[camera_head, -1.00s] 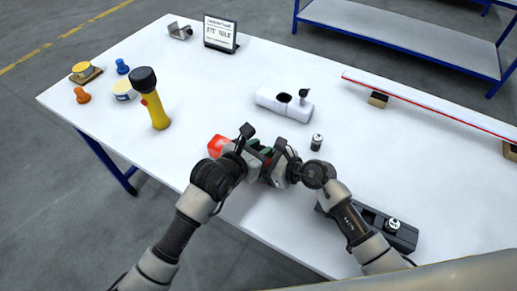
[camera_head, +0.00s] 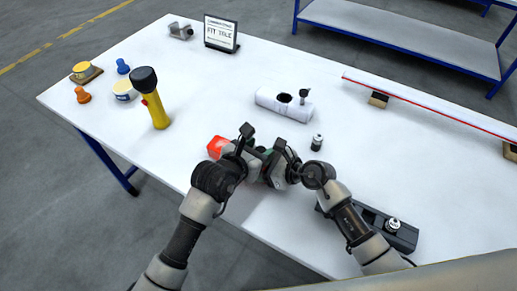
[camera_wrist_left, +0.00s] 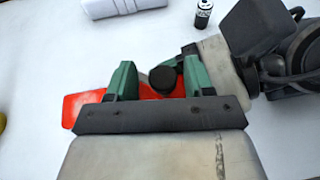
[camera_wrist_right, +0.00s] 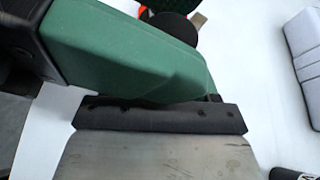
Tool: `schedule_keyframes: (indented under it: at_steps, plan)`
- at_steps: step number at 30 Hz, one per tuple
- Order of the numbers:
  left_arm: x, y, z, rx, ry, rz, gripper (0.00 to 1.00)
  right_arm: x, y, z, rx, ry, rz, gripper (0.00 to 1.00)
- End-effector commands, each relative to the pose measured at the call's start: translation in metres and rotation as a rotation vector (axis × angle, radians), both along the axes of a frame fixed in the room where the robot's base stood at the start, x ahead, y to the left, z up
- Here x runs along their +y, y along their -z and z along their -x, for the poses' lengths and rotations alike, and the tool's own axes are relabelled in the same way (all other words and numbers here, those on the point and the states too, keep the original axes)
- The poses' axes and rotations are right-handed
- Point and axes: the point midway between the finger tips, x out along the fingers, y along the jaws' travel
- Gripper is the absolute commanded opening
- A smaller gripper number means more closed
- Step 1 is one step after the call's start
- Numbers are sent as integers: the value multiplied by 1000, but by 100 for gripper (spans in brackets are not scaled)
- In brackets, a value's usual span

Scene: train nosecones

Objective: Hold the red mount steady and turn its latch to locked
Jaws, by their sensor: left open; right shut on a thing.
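The red mount (camera_head: 215,147) lies on the white table, mostly covered by my grippers in the head view. In the left wrist view the red mount (camera_wrist_left: 80,105) shows beneath my left gripper (camera_wrist_left: 158,80). That gripper (camera_head: 258,156) is open, its green fingers either side of a round black knob (camera_wrist_left: 162,82), apparently the latch. The knob (camera_wrist_right: 172,25) also shows in the right wrist view. The latch's setting cannot be read.
A yellow flashlight (camera_head: 155,100) stands to the left, and a white cylindrical block (camera_head: 285,104) lies behind. A small battery-like cylinder (camera_head: 317,142) stands near my right gripper. A black tray (camera_head: 400,238) lies by my right forearm. The table's front edge is close.

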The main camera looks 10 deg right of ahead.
Motion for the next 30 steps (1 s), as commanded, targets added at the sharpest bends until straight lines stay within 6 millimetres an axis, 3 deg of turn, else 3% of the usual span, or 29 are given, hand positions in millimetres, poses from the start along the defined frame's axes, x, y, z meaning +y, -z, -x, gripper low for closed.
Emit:
schedule_keyframes:
  at_steps: [7,21,30]
  plan:
    - [5,-1,8,6,3,-2,55,0,1,0,3,1,0,31]
    - [46,-27,51,1,0,0,55,-1,1,0,3,2,0,31]
    - [50,-30,56,1,0,1,55,-1,1,0,1,3,0,31]
